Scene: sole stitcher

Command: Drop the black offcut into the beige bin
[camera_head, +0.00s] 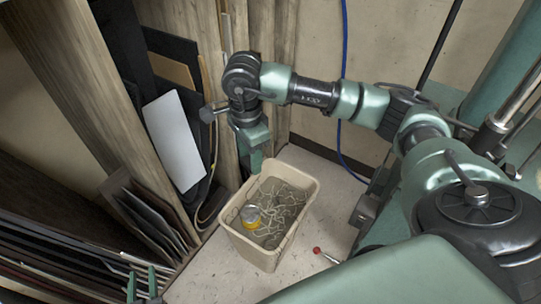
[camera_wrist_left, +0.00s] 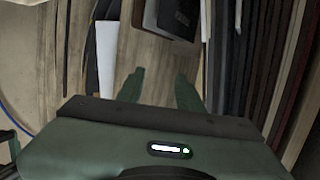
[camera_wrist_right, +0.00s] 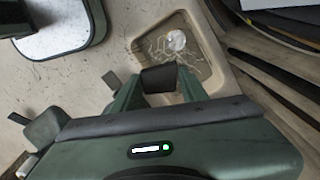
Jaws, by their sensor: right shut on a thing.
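The beige bin (camera_head: 258,252) stands on the floor in the head view, with pale stringy scraps and a yellow-and-clear round item inside. My right gripper (camera_head: 256,163) is above the bin's back edge, pointing down. In the right wrist view my right gripper (camera_wrist_right: 158,85) is shut on the black offcut (camera_wrist_right: 158,77), a small dark piece between the fingertips, with the bin (camera_wrist_right: 212,48) below and beyond it. The offcut is not clearly visible in the head view. My left gripper (camera_head: 145,284) is at the lower left; in the left wrist view its fingers (camera_wrist_left: 158,90) are apart and empty.
Dark and pale sheets (camera_head: 175,140) and wooden boards lean against the wall left of the bin. Several dark boards (camera_head: 60,262) are stacked at the lower left. A red-tipped lever (camera_head: 317,251) is right of the bin. A blue cable (camera_head: 345,40) hangs behind.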

